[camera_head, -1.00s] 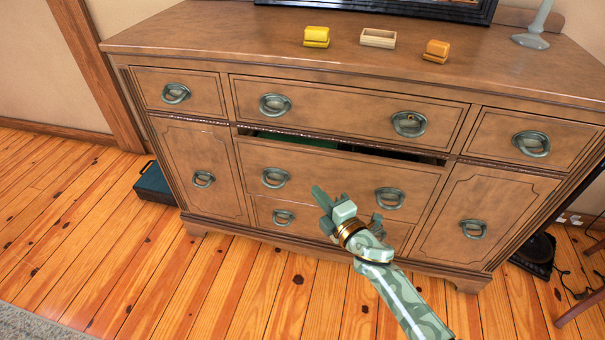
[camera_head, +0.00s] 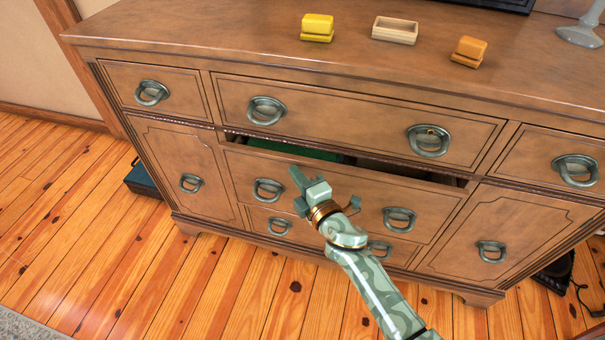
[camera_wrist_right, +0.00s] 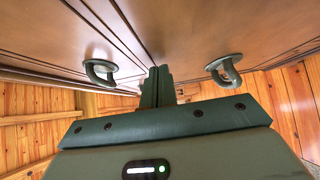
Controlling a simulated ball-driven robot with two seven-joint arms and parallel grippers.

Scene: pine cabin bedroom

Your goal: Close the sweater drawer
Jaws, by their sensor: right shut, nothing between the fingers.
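The sweater drawer (camera_head: 330,193) is the middle drawer of the wooden dresser, pulled partly out. A dark gap shows above its front, with something green (camera_head: 296,149) inside. Its front has two ring handles, the left (camera_head: 268,190) and the right (camera_head: 399,219). My right gripper (camera_head: 297,188) is shut and empty in front of the drawer, between the two handles. In the right wrist view, the shut fingers (camera_wrist_right: 157,88) point at a drawer front between two ring handles; I cannot tell whether they touch it. My left gripper is not in view.
The dresser top (camera_head: 220,35) bears a yellow block-like item (camera_head: 317,28), a small wooden tray (camera_head: 395,29) and an orange item (camera_head: 468,51). A dark teal box (camera_head: 143,179) stands on the floor at the left. The plank floor in front is clear.

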